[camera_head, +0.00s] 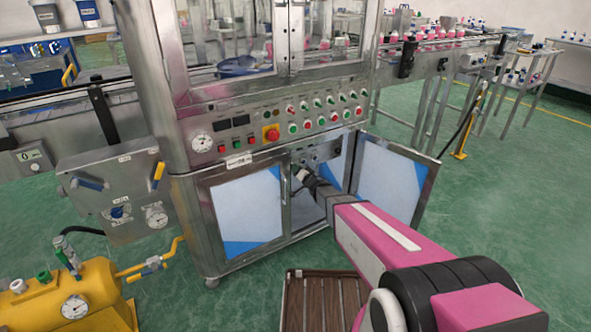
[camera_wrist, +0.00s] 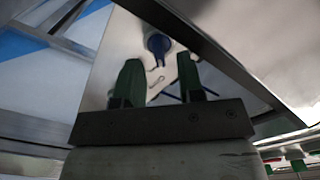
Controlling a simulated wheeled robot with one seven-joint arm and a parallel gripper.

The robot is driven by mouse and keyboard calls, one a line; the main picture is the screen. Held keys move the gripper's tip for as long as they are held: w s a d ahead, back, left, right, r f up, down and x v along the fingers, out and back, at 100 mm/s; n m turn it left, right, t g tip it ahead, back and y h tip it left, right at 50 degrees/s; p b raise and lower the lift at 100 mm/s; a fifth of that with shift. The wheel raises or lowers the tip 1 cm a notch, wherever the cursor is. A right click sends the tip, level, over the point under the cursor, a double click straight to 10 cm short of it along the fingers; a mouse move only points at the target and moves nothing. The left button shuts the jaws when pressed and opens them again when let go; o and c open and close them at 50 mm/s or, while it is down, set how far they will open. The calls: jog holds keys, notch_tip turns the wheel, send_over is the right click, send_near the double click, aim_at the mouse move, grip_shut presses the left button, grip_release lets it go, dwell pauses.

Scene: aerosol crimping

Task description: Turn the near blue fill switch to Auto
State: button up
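A dark blue knob (camera_wrist: 157,43) sits on a pale plate in the wrist view, ahead of my gripper (camera_wrist: 161,68) and between the lines of its fingers. The two green fingers are apart with nothing between them. Whether they touch the knob cannot be told, and its setting is unclear. Dark marks show on the plate beside the knob. In the head view my gripper (camera_head: 298,170) reaches into the open lower cabinet, under the button panel. My arm hides part of the cabinet inside, and I cannot clearly make out the blue switch there.
The open cabinet door (camera_head: 390,180) stands right of my arm, and the other door (camera_head: 247,210) is left of it. The button panel (camera_head: 270,133) overhangs the opening. A brown slatted mat (camera_head: 297,300) lies in front. A yellow tank (camera_head: 75,300) stands at lower left.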

jog(key=shift+x, duration=0.95)
grip_shut()
